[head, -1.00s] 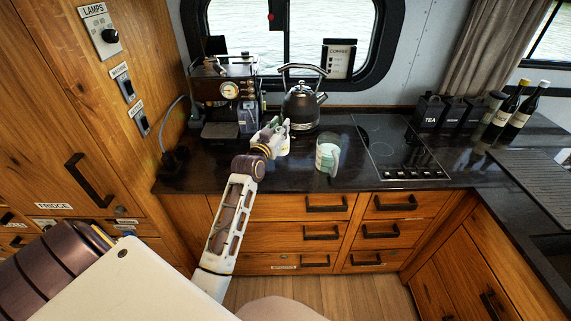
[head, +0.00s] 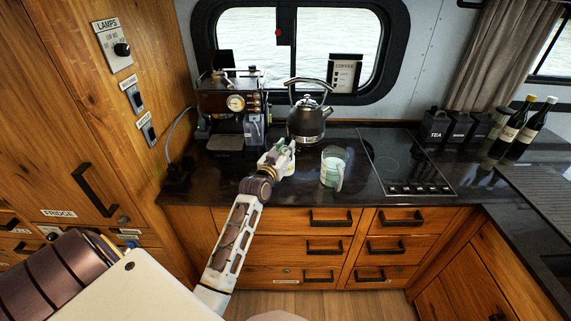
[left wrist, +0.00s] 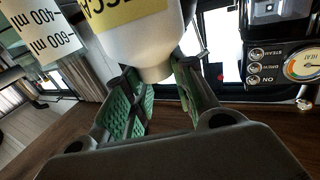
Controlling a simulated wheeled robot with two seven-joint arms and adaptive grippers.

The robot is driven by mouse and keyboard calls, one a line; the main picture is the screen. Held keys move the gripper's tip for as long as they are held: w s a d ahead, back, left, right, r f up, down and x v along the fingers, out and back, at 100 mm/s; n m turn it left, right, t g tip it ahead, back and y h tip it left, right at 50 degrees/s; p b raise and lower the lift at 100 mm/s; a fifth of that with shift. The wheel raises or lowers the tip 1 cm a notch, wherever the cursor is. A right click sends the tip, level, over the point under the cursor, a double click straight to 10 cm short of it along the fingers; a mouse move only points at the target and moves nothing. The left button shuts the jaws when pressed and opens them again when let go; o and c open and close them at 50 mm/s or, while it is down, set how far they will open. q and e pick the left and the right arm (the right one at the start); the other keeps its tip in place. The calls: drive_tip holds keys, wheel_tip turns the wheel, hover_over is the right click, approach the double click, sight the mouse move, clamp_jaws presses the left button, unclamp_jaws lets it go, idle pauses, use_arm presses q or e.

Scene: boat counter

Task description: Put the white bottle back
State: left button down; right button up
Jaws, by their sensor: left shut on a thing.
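The white bottle (left wrist: 150,45) with a yellow label shows in the left wrist view, between the fingers of my left gripper (left wrist: 158,90). The gripper is shut on its narrower lower end as pictured; the rest runs out of the top of the frame. In the head view my left gripper (head: 283,152) is over the dark counter, in front of the kettle and left of the clear jug. The bottle is mostly hidden there by the gripper. My right gripper is not in view.
A clear measuring jug (head: 333,168) stands close right of the gripper. A black kettle (head: 308,122) stands behind it, and a coffee machine (head: 233,104) at the back left. A cooktop (head: 400,160) lies to the right. Dark canisters (head: 460,128) and bottles (head: 521,132) stand farther right.

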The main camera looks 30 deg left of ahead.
use_arm(q)
drive_tip(key=shift+f, duration=1.1)
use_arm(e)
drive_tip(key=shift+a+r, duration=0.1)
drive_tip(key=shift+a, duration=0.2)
use_arm(q)
drive_tip(key=shift+f, duration=1.85)
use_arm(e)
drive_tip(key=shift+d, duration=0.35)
use_arm(q)
drive_tip(key=shift+f, duration=0.1)
drive_tip(key=c, duration=1.2)
unclamp_jaws()
drive_tip(key=shift+o, duration=0.2)
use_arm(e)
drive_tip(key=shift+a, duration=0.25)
